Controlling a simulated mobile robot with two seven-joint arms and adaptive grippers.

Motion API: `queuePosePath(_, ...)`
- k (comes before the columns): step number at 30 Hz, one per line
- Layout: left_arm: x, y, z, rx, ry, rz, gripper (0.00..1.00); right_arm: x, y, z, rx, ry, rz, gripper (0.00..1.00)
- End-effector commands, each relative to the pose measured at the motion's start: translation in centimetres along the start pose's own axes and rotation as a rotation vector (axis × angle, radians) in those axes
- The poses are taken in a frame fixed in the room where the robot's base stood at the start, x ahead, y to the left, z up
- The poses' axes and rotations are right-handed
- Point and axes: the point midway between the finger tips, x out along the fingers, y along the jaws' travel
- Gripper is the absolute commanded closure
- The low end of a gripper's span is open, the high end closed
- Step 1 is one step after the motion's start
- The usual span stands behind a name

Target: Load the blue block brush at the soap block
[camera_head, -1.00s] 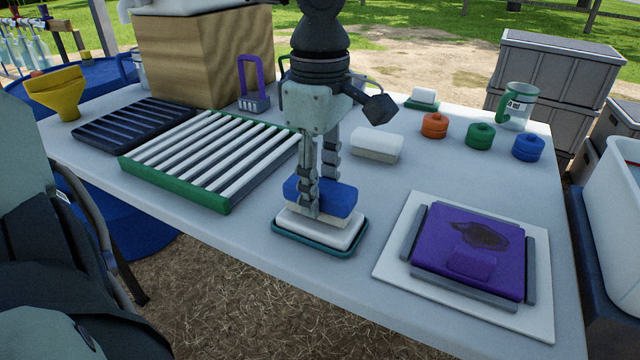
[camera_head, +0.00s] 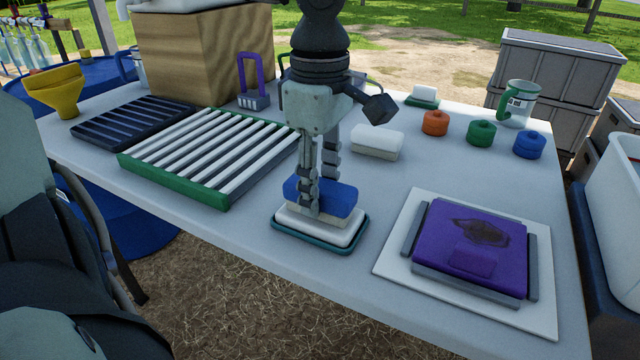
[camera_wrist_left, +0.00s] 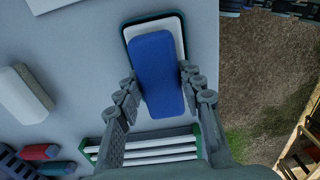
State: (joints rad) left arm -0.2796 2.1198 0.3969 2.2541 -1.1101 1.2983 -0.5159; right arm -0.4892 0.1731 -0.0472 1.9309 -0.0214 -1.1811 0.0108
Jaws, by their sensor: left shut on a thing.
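The blue block brush (camera_head: 338,199) has a blue top and a pale underside. My left gripper (camera_head: 320,190) is shut on it from above, with one finger on each side; the left wrist view also shows the brush (camera_wrist_left: 157,75) between the fingers (camera_wrist_left: 160,88). The brush is on or just over the white soap block (camera_head: 345,232), which lies in a dark green tray (camera_head: 300,245) near the table's front edge. Whether their faces touch is hard to tell. My right gripper is not seen.
A green-ended rack with white slats (camera_head: 215,150) lies left of the soap. A purple pad (camera_head: 470,245) on a white board (camera_head: 395,270) lies to the right. A white-topped block (camera_head: 378,140) stands behind. Orange (camera_head: 435,123), green (camera_head: 481,133) and blue (camera_head: 528,145) round pieces sit farther back.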

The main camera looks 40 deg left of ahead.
Motion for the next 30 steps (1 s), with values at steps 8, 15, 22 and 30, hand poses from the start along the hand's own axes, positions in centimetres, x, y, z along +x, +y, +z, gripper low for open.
queuePosePath(8, 0.05, 0.01, 0.00, 0.000, 0.000, 0.000, 0.85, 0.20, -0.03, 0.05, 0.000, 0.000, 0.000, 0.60)
queuePosePath(15, 0.10, 0.00, -0.01, 0.000, 0.000, 0.000, 0.85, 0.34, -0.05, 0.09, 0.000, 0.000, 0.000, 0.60)
queuePosePath(22, 0.15, -0.01, -0.01, 0.000, 0.000, 0.000, 0.85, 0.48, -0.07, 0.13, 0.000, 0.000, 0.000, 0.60)
queuePosePath(30, 0.21, -0.03, -0.01, 0.000, 0.000, -0.002, 0.85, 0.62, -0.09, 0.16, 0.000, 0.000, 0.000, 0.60)
